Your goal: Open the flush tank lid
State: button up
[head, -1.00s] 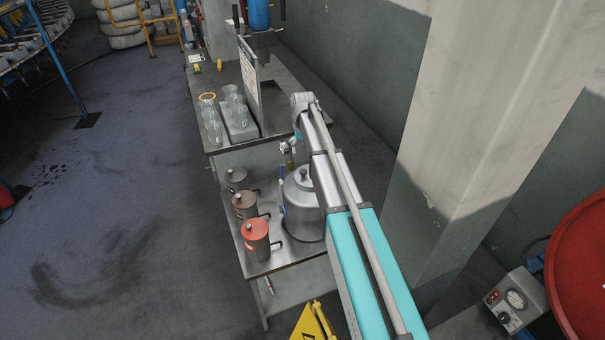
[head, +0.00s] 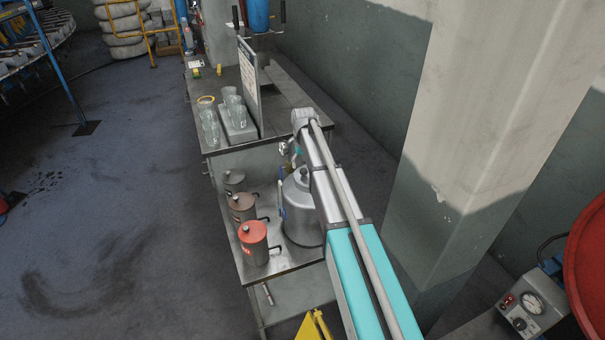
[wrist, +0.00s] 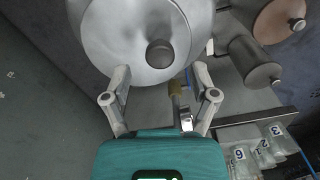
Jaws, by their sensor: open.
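The flush tank (head: 296,222) is a grey metal vessel on the lower bench shelf, partly hidden behind my arm in the head view. Its lid (wrist: 112,45) is shown from above in the wrist view, with a dark round knob (wrist: 160,53) at its middle. The lid sits on the tank. My gripper (wrist: 160,72) is open, its two fingers spread either side of the knob and apart from it in the picture. The height gap between fingertips and knob cannot be told. In the head view my gripper is mostly hidden behind the arm.
Three lidded canisters, one with a red lid (head: 252,231), stand left of the tank. A brass-and-metal valve fitting (wrist: 181,100) shows beside the tank. Glass beakers (head: 209,126) and an upright panel (head: 248,80) stand on the upper bench. A concrete pillar (head: 470,130) rises to the right.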

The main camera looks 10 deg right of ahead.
jog(key=shift+f+b, duration=0.75)
jog(key=shift+f, duration=0.3)
grip_shut()
jog(key=shift+a, duration=0.15)
